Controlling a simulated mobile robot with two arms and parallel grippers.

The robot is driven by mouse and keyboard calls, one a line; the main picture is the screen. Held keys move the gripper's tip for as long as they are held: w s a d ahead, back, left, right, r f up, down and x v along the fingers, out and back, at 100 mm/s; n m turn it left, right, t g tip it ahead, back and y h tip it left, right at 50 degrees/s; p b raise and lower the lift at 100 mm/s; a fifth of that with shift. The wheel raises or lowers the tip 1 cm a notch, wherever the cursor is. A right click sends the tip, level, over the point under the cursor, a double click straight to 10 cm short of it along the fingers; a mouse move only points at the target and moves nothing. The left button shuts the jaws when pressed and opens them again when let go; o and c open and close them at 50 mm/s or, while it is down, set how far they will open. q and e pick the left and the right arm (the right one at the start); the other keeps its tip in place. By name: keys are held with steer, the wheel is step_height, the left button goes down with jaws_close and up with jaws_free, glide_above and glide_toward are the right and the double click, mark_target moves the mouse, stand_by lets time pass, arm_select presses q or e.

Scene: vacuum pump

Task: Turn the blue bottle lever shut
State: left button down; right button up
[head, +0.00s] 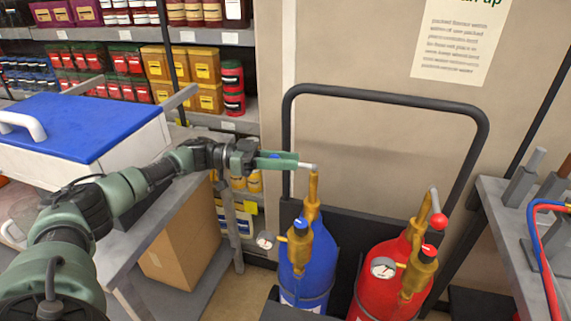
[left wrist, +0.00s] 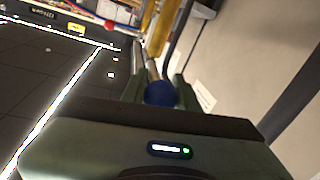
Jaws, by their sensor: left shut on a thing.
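The blue bottle (head: 322,262) stands on a black cart with a brass valve (head: 313,187) on top. Its lever (head: 308,166) is a thin grey rod pointing left from the valve's top, about level. My left gripper (head: 292,162) is shut on the lever, its green fingers along the rod from the left. In the left wrist view a dark blue ball knob (left wrist: 161,94) sits between the fingers, with the rod running on to the brass valve (left wrist: 162,30). Most of the knob is hidden by the fingers in the head view. My right gripper is not in view.
A red bottle (head: 376,290) with a red-knobbed lever (head: 437,208) stands to the right. The cart's black handle (head: 385,92) arches behind both. A blue-lidded box (head: 85,125) is at left, stocked shelves behind. A grey table (head: 510,235) is at right.

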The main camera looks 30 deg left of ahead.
arm_select(q)
steer(key=shift+w+a+r, duration=0.15)
steer(key=shift+w+r, duration=0.05)
steer(key=shift+r, duration=0.05)
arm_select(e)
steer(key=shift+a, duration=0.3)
arm_select(q)
steer(key=c, duration=1.2)
jaws_free()
steer(key=shift+o, duration=0.7)
steer(key=shift+w+f, duration=0.1)
steer(key=shift+f, duration=0.1)
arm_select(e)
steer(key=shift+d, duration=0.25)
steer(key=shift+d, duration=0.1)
arm_select(q)
steer(key=b+v, duration=0.2)
steer(key=v, duration=0.5)
steer(key=shift+a, duration=0.3)
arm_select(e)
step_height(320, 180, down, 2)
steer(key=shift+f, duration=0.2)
